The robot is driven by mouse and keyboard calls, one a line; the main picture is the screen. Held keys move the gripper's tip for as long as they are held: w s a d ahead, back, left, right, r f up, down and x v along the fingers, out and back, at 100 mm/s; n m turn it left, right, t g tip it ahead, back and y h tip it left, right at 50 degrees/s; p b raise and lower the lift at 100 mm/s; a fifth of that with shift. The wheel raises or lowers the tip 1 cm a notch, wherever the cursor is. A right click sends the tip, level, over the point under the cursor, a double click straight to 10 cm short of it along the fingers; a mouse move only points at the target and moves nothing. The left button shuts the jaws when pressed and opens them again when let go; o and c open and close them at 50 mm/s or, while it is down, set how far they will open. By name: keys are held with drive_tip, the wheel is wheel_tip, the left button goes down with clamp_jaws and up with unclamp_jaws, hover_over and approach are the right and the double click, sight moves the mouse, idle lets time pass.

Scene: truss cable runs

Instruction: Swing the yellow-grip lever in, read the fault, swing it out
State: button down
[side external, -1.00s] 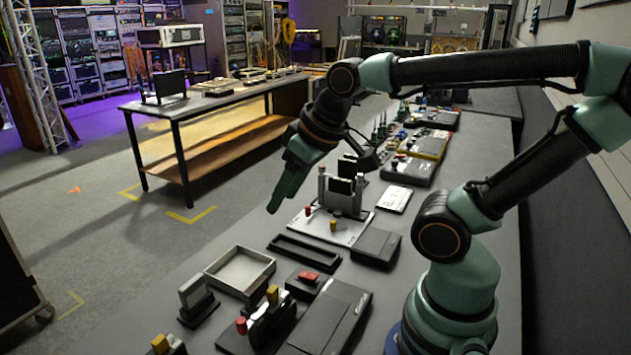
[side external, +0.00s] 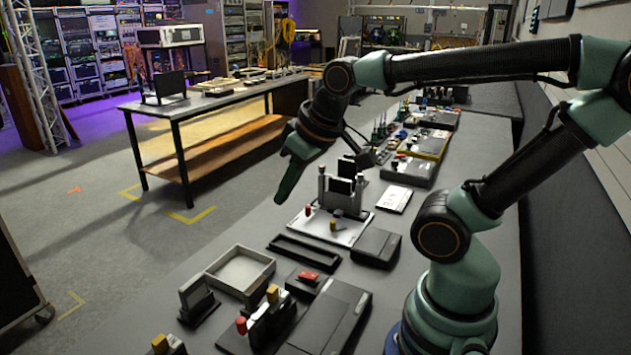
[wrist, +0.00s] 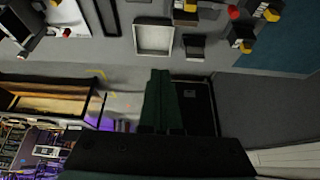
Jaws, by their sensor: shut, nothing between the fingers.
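Several yellow grips show, and I cannot tell which is the task's lever. One yellow grip (side external: 272,293) stands upright beside a red knob (side external: 240,325) on a dark block at the near end of the bench. Another yellow grip (side external: 160,343) is at the bottom edge. A small yellow grip (side external: 333,225) stands on a white plate further back. In the wrist view, yellow grips (wrist: 246,47) show at the upper right. My gripper (side external: 281,199) is shut and empty, pointing down in the air, apart from all of them. No fault reading is legible.
A pale open tray (side external: 240,287) and a long black tray (side external: 304,252) lie on the bench (side external: 225,236). A small upright panel (side external: 194,292) stands left of the pale tray. A red button (side external: 308,275) sits on a black box. Devices line the bench further back.

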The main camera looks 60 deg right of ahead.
drive_tip(key=w+d+f+m+g+h, duration=0.1)
drive_tip(key=w+d+f+m, duration=0.15)
drive_tip(key=d, duration=0.45)
drive_tip(key=w+d+f+m+h, duration=0.15)
drive_tip(key=w+d, duration=0.25)
drive_tip(key=d, duration=0.4)
drive_tip(key=d+f+m, duration=0.2)
drive_tip(key=d+f, duration=0.2)
drive_tip(key=d, duration=0.2)
drive_tip(key=s+d+f+m+g, duration=0.1)
drive_tip(key=d+f+m, duration=0.1)
drive_tip(key=d+f, duration=0.2)
drive_tip(key=d, duration=0.3)
drive_tip(key=shift+s+d+f+m+g, duration=0.15)
drive_tip(key=shift+f+m+g, duration=0.15)
drive_tip(key=shift+f, duration=0.15)
drive_tip(key=x, duration=0.9)
drive_tip(key=shift+d+f, duration=0.2)
drive_tip(key=shift+f, duration=0.15)
drive_tip(key=shift+s+a, duration=1.4)
drive_tip(key=shift+a, duration=0.05)
